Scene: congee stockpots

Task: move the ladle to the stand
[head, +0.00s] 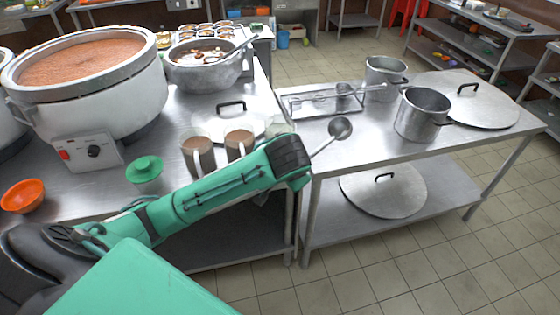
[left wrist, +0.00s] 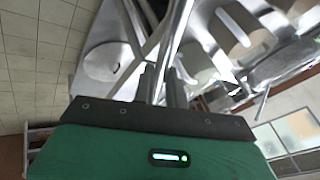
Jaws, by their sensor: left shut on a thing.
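My left gripper (head: 306,163) reaches in from the left over the gap between the two steel tables. It is shut on the ladle (head: 340,127), whose round metal bowl is up and to the right of the gripper, in front of the right table's near left edge. In the left wrist view the gripper's fingers (left wrist: 162,88) close around a shiny metal shaft. The low metal stand (head: 297,105) is on the right table's left side, beyond the ladle. My right gripper is not in view.
Two metal pots (head: 423,113) and a large lid (head: 468,98) stand right of the stand.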

